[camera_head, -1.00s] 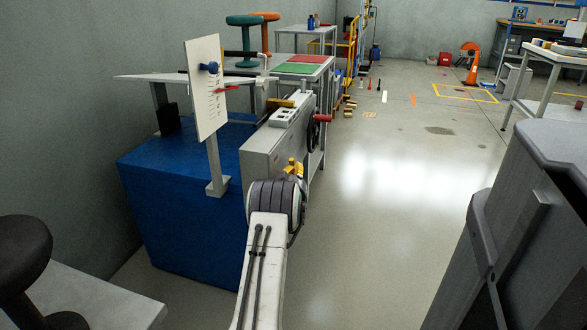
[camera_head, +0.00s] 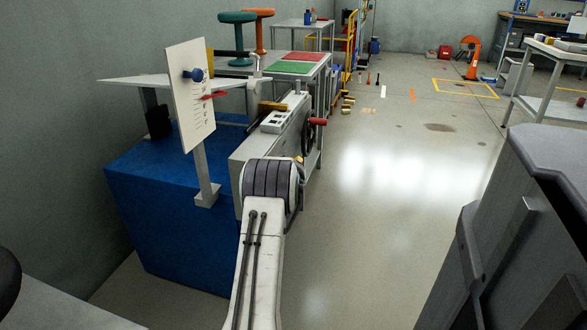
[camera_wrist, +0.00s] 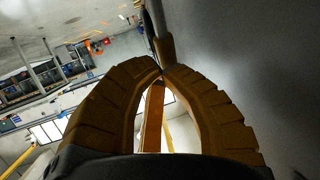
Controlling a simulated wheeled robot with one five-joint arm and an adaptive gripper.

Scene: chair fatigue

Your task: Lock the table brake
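The test machine has a blue base (camera_head: 165,215) and a grey housing (camera_head: 250,150) with a small control panel on top. A yellow lever (camera_head: 272,106), a red handle (camera_head: 317,121) and a dark wheel (camera_head: 307,138) are on the housing. None is clearly marked as the table brake. In the head view my gripper is mostly hidden behind my forearm, close to the housing. In the wrist view my gripper (camera_wrist: 162,73) has its yellow-brown fingertips together. A grey rod with a brown end (camera_wrist: 165,45) is right at the tips. An orange bar (camera_wrist: 152,118) shows through the gap between the fingers; I cannot tell whether either is gripped.
A white scale board (camera_head: 188,95) with a blue knob stands upright on the left. A table with green and red mats (camera_head: 295,67) and two stools (camera_head: 237,40) is behind. A large grey body (camera_head: 520,230) fills the right. The floor between is clear.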

